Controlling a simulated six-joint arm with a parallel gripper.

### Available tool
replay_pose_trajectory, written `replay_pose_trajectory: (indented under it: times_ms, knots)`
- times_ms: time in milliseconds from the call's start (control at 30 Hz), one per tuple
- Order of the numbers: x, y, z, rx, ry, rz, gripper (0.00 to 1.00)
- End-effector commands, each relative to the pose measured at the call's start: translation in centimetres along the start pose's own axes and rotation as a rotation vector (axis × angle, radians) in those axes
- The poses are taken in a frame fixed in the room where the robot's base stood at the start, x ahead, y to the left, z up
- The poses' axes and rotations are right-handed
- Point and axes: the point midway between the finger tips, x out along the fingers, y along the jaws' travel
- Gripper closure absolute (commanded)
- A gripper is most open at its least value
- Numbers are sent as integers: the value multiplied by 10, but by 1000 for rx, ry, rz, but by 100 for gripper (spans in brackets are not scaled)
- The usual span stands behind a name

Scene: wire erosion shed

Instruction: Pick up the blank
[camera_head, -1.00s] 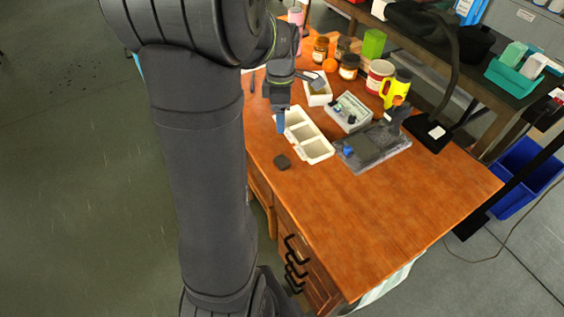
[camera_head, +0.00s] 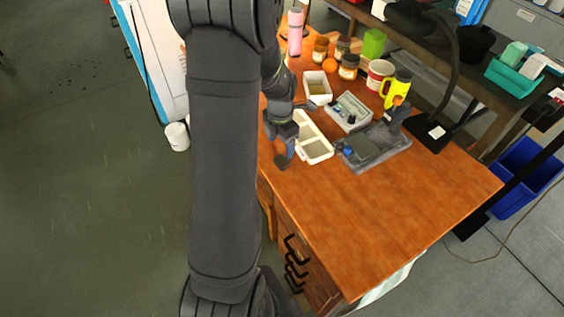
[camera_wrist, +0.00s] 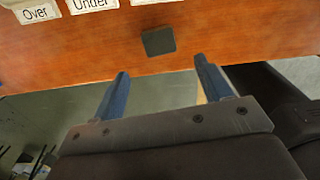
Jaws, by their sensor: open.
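The blank (camera_wrist: 158,41) is a small dark grey square block lying on the wooden desk near its edge in the wrist view. In the head view the blank (camera_head: 281,162) shows just below my gripper (camera_head: 284,152), partly hidden by it. In the wrist view my gripper (camera_wrist: 160,86) is open, with its two blue fingers apart and nothing between them. The blank lies ahead of the fingertips, roughly in line with the gap between them, and is not touched as far as that view shows.
A white divided tray (camera_head: 322,157) stands beside the gripper; labels "Over" (camera_wrist: 36,13) and "Under" (camera_wrist: 92,4) show. A grey device (camera_head: 382,160) sits right of the tray. Jars (camera_head: 349,66) and a mug (camera_head: 379,75) stand farther back. The desk's front right (camera_head: 400,220) is clear.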

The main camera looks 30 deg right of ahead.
Motion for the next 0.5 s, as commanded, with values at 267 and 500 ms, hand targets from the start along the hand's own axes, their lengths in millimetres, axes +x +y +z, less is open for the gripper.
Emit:
replay_pose_trajectory:
  times_ms: [267, 500]
  knots:
    - [27, 0, 0, 1, 0, 0, 29]
    - [52, -1, 4, 1, 3, -3, 29]
